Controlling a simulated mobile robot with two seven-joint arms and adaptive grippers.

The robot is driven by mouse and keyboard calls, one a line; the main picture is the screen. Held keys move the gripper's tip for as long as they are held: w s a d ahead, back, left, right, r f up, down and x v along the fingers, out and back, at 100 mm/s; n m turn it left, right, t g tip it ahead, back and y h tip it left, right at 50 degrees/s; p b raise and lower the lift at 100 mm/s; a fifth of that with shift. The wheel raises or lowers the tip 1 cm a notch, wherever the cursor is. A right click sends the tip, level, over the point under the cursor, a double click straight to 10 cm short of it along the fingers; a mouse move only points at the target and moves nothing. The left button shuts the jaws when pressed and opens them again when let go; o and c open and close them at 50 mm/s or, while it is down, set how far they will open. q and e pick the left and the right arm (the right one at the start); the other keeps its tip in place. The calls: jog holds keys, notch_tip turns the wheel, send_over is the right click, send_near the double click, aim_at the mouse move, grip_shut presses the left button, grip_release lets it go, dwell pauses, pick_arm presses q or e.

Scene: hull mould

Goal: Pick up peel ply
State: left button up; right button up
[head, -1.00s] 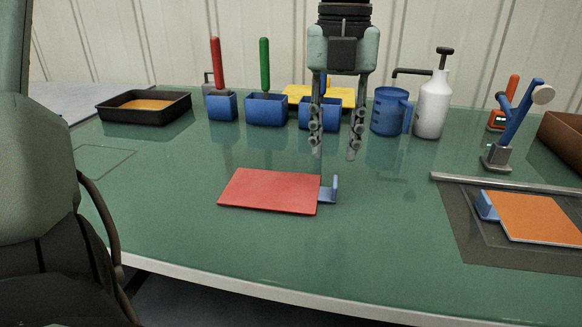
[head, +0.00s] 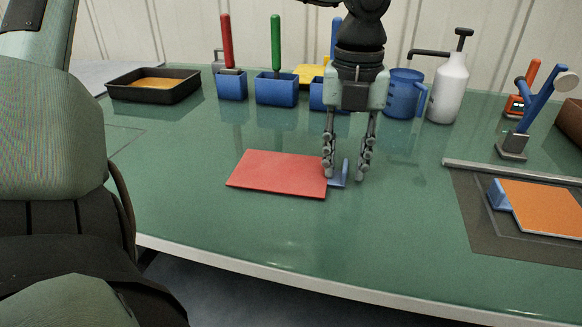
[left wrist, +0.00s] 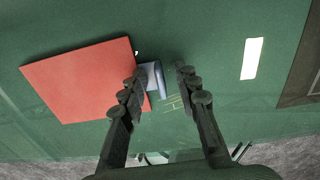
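A flat red sheet (head: 280,173), which I take to be the peel ply, lies on the green table. A blue-grey tab with an upright lip (head: 346,168) is at its right edge. My left gripper (head: 345,174) is open above the tab, one finger on either side of the lip. In the left wrist view the red sheet (left wrist: 82,82) lies left of the fingers, and the tab (left wrist: 152,80) shows between the open fingertips (left wrist: 160,74). I cannot tell whether a finger touches it. My right gripper is not in view.
An orange sheet (head: 545,208) with a blue tab lies on a dark mat at right, below a metal bar (head: 515,173). Blue bins (head: 276,90), a black tray (head: 153,87), a blue jug (head: 404,94) and a white pump bottle (head: 449,88) stand behind. The table's front is clear.

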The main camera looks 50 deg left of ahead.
pick_arm(q)
jog(key=shift+c, duration=0.6)
grip_shut()
